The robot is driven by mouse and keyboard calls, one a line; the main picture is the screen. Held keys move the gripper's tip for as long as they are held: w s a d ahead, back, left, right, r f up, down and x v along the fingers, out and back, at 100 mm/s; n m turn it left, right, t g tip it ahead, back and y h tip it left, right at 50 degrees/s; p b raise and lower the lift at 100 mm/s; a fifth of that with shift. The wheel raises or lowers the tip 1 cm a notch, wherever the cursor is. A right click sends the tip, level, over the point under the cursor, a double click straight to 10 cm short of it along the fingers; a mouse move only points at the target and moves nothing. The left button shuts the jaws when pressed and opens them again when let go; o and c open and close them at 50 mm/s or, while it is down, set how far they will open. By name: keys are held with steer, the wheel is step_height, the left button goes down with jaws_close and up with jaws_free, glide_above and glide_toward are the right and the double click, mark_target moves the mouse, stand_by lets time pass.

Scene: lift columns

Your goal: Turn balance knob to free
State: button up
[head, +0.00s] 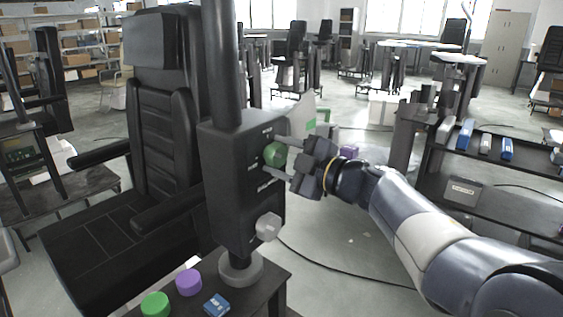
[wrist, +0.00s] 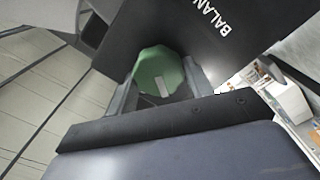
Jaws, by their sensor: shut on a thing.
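A green knob (head: 274,154) sits on the side face of a black box (head: 236,180) on a vertical column. The wrist view shows the same green knob (wrist: 160,76), with a short white mark on its face, and a panel (wrist: 210,32) with white letters reading "BALAN". My gripper (head: 283,158) reaches in from the right with one finger above and one below the green knob. In the wrist view my gripper's fingers (wrist: 160,88) lie on either side of the knob, shut on it. Small white labels near the knob are too small to read.
A white knob (head: 268,226) sits lower on the same box. A small table below holds a green cylinder (head: 155,304), a purple cylinder (head: 189,282) and a blue block (head: 216,305). A black chair (head: 160,130) stands left of the column. A dark shelf (head: 500,200) stands at right.

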steer(key=n+b, duration=0.2)
steer(key=n, duration=0.1)
steer(key=shift+f+n, duration=0.25)
steer(key=shift+n, duration=0.05)
steer(key=shift+n+b, duration=0.8)
steer(key=shift+n, duration=0.7)
steer(key=o, duration=0.9)
steer(key=shift+o, duration=0.2)
steer(key=shift+r, duration=0.1)
steer(key=shift+s, duration=0.1)
steer(key=b+v, duration=0.1)
steer(key=v, duration=0.9)
steer(key=shift+s+d, duration=0.25)
steer(key=shift+d, duration=0.05)
